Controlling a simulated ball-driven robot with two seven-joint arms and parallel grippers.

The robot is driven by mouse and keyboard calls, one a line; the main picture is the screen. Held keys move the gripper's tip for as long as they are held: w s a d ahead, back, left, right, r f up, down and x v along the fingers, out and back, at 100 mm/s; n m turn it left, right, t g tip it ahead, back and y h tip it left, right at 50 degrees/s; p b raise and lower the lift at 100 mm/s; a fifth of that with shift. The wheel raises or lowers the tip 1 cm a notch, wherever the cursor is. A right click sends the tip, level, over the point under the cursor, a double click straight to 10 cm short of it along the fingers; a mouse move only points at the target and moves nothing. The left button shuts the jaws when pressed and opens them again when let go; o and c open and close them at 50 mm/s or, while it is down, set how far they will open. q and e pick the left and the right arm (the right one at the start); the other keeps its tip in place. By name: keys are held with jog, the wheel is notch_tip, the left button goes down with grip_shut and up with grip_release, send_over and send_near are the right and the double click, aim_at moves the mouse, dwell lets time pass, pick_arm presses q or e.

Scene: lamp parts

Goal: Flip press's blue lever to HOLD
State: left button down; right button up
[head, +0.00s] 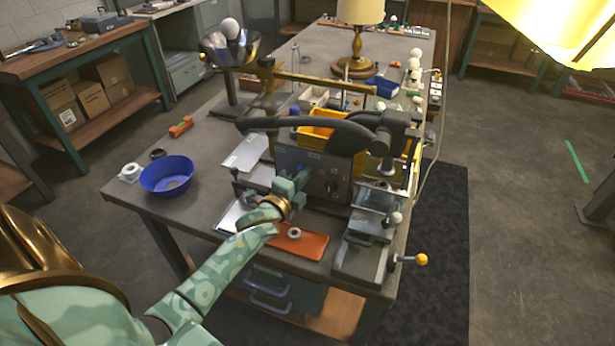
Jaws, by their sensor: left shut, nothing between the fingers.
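A grey press (325,188) with a dark front panel, a round knob and a long black arm across its top stands on the workbench. A small blue part (294,111) shows behind the black arm. My left gripper (300,180) is shut and empty, at the left part of the press's front panel. I cannot tell whether it touches the panel, and it hides part of it. My right gripper is not in view.
A blue bowl (167,176) and a white roll (130,171) sit at the bench's left. An orange mat (309,246) with a ring lies below my gripper. A grey fixture with a yellow-knobbed handle (421,259) stands right. A yellow bin (318,128) and lamp (358,48) are behind.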

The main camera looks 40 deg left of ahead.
aim_at(295, 162)
pick_arm(q)
jog(key=n, duration=0.1)
jog(key=a+n, duration=0.1)
jog(key=a+n+p, duration=0.1)
jog(key=shift+s+a+r+n+t, duration=0.1)
jog(key=shift+s+r+n+t, duration=0.2)
jog(key=shift+r, duration=0.1)
jog(key=shift+s+a+f+n+y+p, duration=0.15)
jog(key=shift+a+n, duration=0.2)
jog(key=shift+n, duration=0.3)
jog(key=shift+a+r+n+y+p, duration=0.1)
jog(key=shift+a+n, duration=0.25)
jog(key=shift+n, duration=0.35)
jog(key=shift+s+a+f+n+y+p, duration=0.15)
jog(key=shift+a+n, duration=0.2)
jog(key=shift+n, duration=0.3)
jog(key=shift+w+r, duration=0.1)
